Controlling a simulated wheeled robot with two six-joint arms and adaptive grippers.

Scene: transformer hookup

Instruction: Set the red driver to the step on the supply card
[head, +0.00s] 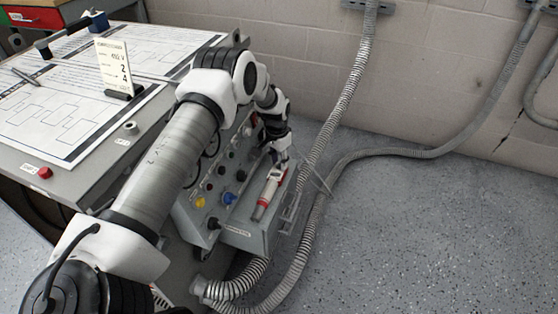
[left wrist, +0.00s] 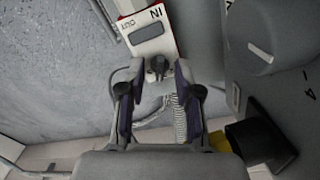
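The supply card (head: 115,67) stands upright in a dark holder on the table and reads 492 V, 2 and 4. A red and white tool, which looks like the red driver (head: 268,190), lies on the grey box beside the table. My left gripper (head: 283,158) is just above its far end. In the left wrist view, a white red-edged body with an IN label, apparently the driver (left wrist: 150,32), lies ahead of my fingers. My right gripper is out of view.
The grey box's panel (head: 222,178) carries several coloured knobs and sockets. A large grey dial (left wrist: 262,38) is close on the right in the wrist view. Ribbed conduits (head: 335,165) run down beside the box. The floor at the right (head: 430,240) is clear.

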